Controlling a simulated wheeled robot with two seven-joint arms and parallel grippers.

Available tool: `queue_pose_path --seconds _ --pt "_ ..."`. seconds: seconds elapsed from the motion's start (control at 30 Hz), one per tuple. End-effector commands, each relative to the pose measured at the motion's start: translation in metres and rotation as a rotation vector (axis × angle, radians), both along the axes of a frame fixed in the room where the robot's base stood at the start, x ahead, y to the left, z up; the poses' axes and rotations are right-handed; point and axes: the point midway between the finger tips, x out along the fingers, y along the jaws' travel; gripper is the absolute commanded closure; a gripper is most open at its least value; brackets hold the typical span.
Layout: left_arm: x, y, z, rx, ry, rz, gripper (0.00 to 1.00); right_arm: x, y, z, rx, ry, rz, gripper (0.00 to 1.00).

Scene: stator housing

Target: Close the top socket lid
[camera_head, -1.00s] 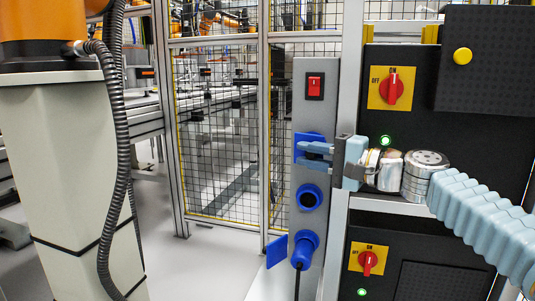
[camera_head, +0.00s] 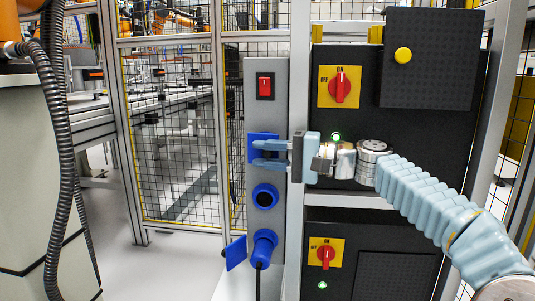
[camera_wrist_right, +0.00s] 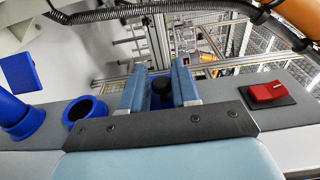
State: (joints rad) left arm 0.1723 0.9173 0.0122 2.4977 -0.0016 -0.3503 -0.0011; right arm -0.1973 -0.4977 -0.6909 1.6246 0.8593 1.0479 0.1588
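The grey socket panel (camera_head: 280,214) stands upright at the middle of the head view. At its top socket, a blue square lid (camera_head: 262,136) shows partly behind my right gripper (camera_head: 256,154). The right gripper's fingers are apart, one above the other, pointing left across the panel. In the right wrist view, the right gripper (camera_wrist_right: 159,82) is open, with blue and a round black part (camera_wrist_right: 162,93) between its fingers. I cannot tell whether the fingers touch the lid or its exact angle. My left gripper is not in view.
Below is an open middle socket (camera_head: 265,196), then a bottom socket with a blue plug (camera_head: 263,245) and its lid (camera_head: 236,253) open to the left. A red switch (camera_head: 265,86) sits above. Black cabinets with red knobs (camera_head: 340,88) stand right; a mesh fence (camera_head: 170,150) is behind.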

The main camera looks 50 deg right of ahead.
Motion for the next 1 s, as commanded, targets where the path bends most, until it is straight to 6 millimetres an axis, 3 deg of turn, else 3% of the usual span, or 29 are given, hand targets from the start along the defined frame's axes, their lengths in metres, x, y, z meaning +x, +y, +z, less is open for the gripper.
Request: queue_pose_path --seconds 0.1,0.47,1.0 --pt "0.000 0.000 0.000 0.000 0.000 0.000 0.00 0.000 0.000 0.000 0.000 -0.001 -0.001 0.56" --pt "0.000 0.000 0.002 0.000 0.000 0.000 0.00 -0.008 -0.005 0.002 0.001 -0.004 -0.005 0.56" --pt "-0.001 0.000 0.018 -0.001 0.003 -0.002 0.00 -0.111 -0.052 0.003 0.001 -0.004 -0.004 0.56"
